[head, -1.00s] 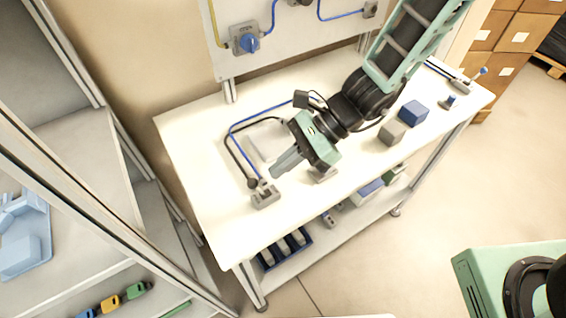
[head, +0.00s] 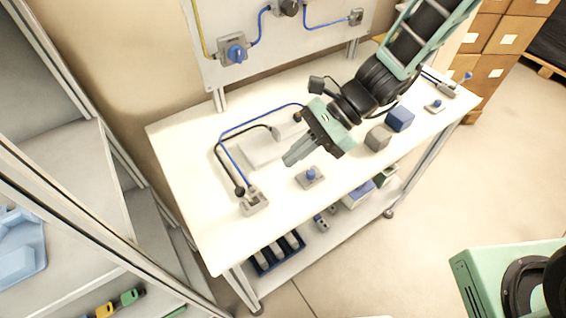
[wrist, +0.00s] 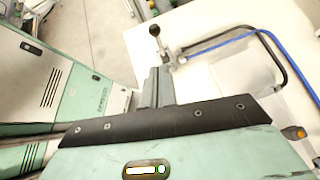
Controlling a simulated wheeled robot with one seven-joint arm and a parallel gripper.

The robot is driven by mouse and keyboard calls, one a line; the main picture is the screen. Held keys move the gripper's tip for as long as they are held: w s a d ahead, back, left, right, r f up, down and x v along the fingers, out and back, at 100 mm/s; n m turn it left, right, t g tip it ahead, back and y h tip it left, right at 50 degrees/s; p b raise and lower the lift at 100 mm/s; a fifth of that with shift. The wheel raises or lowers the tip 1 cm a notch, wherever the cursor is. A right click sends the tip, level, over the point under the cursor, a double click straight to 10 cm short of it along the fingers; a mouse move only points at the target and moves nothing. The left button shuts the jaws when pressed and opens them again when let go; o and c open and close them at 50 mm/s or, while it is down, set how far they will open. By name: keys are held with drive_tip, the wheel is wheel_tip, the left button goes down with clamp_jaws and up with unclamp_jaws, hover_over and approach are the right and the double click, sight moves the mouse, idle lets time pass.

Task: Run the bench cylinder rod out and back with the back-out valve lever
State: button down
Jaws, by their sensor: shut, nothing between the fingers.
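A grey valve (head: 254,201) sits at the bench's near left corner, with a blue and a black hose at it. Its lever ends in a black ball (head: 239,191) and leans to the left; the ball also shows in the wrist view (wrist: 154,30), at the top. I cannot tell whether this is the back-out valve. A pale, long block (head: 265,151), possibly the bench cylinder, lies behind it; its rod is not clear. My gripper (head: 288,161) is shut and empty above the bench, right of the valve and apart from the lever. Its fingers (wrist: 157,85) point toward the valve.
A blue knob on a grey base (head: 310,178) stands just below my gripper. A grey cube (head: 377,137), a blue cube (head: 400,118), another blue knob (head: 436,105) and a blue-balled lever (head: 467,76) stand right. A panel (head: 330,40) rises behind.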

drive_tip(key=w+d+r, duration=0.1)
drive_tip(key=d+r, duration=0.3)
drive_tip(key=r, duration=0.2)
drive_tip(key=shift+w+b, duration=0.15)
drive_tip(key=shift+b, duration=0.25)
drive_tip(key=s+d+r+n+t+h, duration=0.1)
drive_tip(key=s+d+n+t+h, duration=0.1)
drive_tip(key=s+n, duration=0.5)
drive_tip(key=s+d+r+n+t+h, duration=0.1)
drive_tip(key=s+d+n+h, duration=0.3)
drive_tip(key=n, duration=1)
drive_tip(key=s+r+h, duration=0.1)
drive_tip(key=s+h, duration=0.2)
drive_tip(key=s, duration=0.1)
drive_tip(key=shift+s+r+n+t+b, duration=0.15)
drive_tip(key=shift+r+n+t+b, duration=0.1)
drive_tip(key=shift+n+t+b, duration=0.15)
